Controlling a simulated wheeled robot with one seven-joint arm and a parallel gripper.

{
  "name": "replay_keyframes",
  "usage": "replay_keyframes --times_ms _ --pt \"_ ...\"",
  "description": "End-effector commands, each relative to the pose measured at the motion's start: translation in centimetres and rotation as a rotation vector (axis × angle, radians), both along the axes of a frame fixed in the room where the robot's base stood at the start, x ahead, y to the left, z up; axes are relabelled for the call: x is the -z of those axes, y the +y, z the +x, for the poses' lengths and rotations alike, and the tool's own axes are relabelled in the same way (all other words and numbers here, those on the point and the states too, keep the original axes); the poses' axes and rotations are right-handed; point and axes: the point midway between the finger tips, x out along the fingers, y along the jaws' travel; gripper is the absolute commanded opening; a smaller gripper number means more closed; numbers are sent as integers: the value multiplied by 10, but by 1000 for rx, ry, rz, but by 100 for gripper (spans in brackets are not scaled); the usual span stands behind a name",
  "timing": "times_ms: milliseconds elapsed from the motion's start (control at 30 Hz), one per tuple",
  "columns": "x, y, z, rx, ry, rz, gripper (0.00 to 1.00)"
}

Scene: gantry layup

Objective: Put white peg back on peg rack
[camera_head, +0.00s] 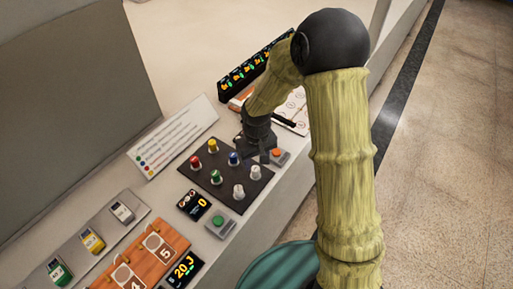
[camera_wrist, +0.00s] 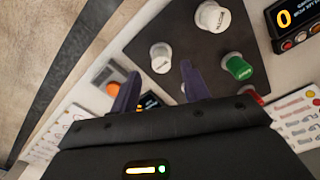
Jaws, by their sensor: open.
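The peg rack (camera_head: 226,174) is a dark flat board on the light counter, also in the wrist view (camera_wrist: 185,28). Two white pegs stand on its near right part: one (camera_head: 254,172) beside my gripper and one (camera_head: 239,191) nearer the front corner. In the wrist view the first white peg (camera_wrist: 160,57) shows between and just beyond my fingertips, and the other white peg (camera_wrist: 212,17) is farther up. My gripper (camera_wrist: 159,69) is open and empty, pointing down near the rack's right edge; in the head view its fingers (camera_head: 266,156) are partly hard to make out.
Red (camera_head: 195,162), yellow (camera_head: 212,146), blue (camera_head: 233,158) and green (camera_head: 216,177) pegs stand close by on the rack. An orange-button box (camera_head: 278,156) sits right beside my gripper. A "0" display (camera_head: 193,205) and green-button box (camera_head: 219,223) lie in front of the rack.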

Motion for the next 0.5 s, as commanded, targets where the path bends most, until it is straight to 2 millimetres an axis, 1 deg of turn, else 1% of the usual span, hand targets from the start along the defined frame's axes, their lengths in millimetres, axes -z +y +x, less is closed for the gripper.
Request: replay_keyframes --times_ms 100,300,400,500 --pt "-22 1 1 0 -6 2 46" --pt "-56 1 1 0 -5 1 46" --pt "-65 1 0 0 -3 1 46" --pt "-69 0 0 1 0 0 46"
